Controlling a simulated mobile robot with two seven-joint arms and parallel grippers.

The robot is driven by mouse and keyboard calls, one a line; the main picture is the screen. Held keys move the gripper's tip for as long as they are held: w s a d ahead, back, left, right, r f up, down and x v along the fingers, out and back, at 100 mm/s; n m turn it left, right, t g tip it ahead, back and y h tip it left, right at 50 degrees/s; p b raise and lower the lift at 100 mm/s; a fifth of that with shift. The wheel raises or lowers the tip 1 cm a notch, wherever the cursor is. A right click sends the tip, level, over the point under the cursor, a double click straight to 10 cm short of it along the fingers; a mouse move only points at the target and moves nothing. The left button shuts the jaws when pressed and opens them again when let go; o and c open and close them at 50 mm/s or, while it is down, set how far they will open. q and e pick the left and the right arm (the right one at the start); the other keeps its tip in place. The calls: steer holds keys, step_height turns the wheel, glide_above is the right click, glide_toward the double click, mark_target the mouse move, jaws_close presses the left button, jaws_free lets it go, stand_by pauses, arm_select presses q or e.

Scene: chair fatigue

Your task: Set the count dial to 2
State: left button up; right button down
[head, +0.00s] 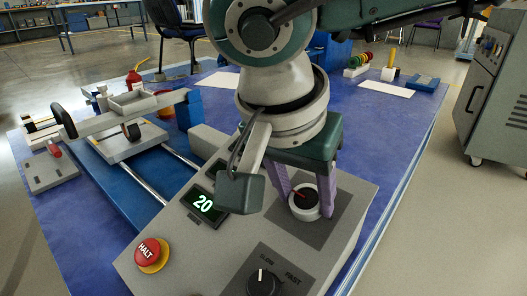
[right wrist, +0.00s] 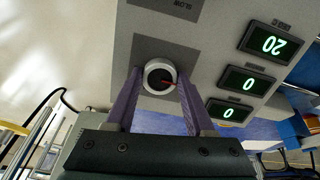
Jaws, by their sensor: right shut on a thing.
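The dial between my fingers (head: 304,198) has a black cap, a white ring and a red pointer, and sits on a dark plate on the grey control box. It also shows in the right wrist view (right wrist: 159,76). No label for it can be read. My right gripper (head: 309,203) points down with its purple fingers on both sides of this dial, shut on it. In the right wrist view the fingertips (right wrist: 160,80) touch the ring's sides. The lit display (head: 203,202) reads 20. Two more displays, (right wrist: 248,84) and (right wrist: 227,112), read 0. My left gripper is not in view.
A red HALT button (head: 148,251) and a black SLOW–FAST knob (head: 263,283) stand on the same box. A test rig with rails (head: 140,140) lies to the left on the blue table (head: 375,130).

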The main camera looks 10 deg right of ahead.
steer(key=shift+r+n, duration=0.1)
steer(key=shift+n, duration=0.2)
steer(key=shift+c, duration=1.3)
jaws_free()
steer(key=p+v, duration=0.4)
steer(key=v, duration=0.6)
